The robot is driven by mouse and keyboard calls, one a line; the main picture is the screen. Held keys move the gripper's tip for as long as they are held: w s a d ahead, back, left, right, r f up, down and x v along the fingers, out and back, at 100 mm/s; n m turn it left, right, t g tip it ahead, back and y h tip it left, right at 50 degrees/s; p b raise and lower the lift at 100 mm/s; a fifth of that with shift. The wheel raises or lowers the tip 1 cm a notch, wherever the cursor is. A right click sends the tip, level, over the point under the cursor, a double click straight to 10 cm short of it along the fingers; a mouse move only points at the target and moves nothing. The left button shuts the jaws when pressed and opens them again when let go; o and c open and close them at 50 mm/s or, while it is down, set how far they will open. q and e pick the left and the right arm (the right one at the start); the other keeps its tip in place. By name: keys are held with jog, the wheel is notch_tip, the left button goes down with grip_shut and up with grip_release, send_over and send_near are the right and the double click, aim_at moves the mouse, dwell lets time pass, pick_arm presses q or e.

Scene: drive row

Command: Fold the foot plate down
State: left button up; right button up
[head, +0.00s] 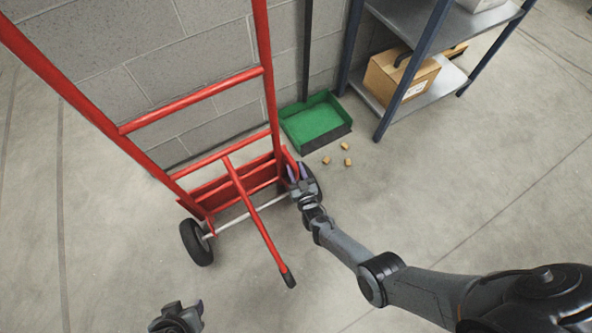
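A red hand truck (193,98) stands upright against the block wall. Its foot plate (212,187) is a red panel low between the uprights, folded up against the frame. My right gripper (297,172) is at the right end of the foot plate, just in front of the right wheel.
A black-tipped red bar (264,232) slants out from the truck towards me. The left wheel (196,242) rests on the floor. A green dustpan (315,121), several small tan pieces (347,161) and a shelf with a cardboard box (395,78) are on the right. Open floor lies in front.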

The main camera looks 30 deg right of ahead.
grip_shut()
jog(key=w, duration=0.1)
jog(key=w+r+g+p, duration=0.1)
jog(key=shift+w+p, duration=0.3)
jog(key=shift+w, duration=0.2)
jog(key=shift+f, duration=0.1)
jog(key=shift+o, duration=1.7)
grip_release()
jog(key=shift+s, duration=0.1)
jog(key=shift+d, duration=0.15)
jog(key=shift+r, duration=0.2)
